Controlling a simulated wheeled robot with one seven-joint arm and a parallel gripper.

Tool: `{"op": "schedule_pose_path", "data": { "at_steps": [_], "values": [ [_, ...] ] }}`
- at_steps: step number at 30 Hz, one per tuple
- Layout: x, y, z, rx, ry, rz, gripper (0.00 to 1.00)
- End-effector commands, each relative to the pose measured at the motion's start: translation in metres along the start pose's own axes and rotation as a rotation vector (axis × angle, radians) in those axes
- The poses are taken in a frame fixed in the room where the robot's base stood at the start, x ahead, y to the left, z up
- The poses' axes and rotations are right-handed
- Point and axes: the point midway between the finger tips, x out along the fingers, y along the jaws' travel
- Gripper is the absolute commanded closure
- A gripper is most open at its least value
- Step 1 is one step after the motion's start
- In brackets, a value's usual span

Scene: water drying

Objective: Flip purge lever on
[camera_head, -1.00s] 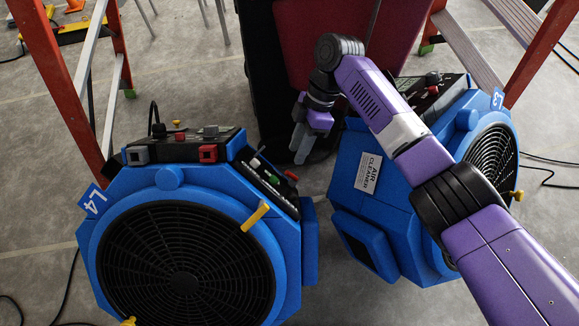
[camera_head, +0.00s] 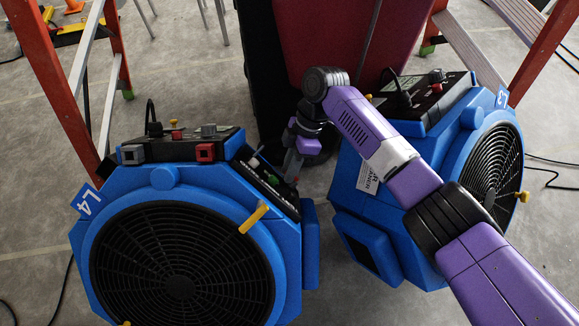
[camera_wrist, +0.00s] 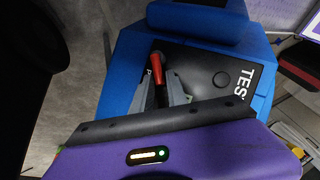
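My gripper (camera_wrist: 158,95) is at the lever in the wrist view. Its two grey fingers are apart, one on each side of the lever's lower part; I cannot tell whether either touches it. In the head view my gripper (camera_head: 291,171) is at the right end of the L4 unit's side panel (camera_head: 262,182), and the fingers largely hide the red lever.
The L4 unit (camera_head: 165,177) stands at left, with red and grey switches on top. The L3 unit (camera_head: 385,215) stands close to the right, under my arm. Red ladder legs (camera_head: 62,90) flank both units. A dark red bin (camera_head: 350,40) stands behind.

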Motion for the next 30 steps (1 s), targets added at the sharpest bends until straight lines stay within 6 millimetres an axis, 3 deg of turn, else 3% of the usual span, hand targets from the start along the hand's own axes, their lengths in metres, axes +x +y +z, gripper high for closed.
{"op": "schedule_pose_path", "data": {
  "at_steps": [3,30],
  "values": [
    [0.000,0.000,0.000,0.000,0.000,0.000,1.00],
    [0.001,0.011,-0.001,0.174,-0.041,-0.110,1.00]
  ]
}}
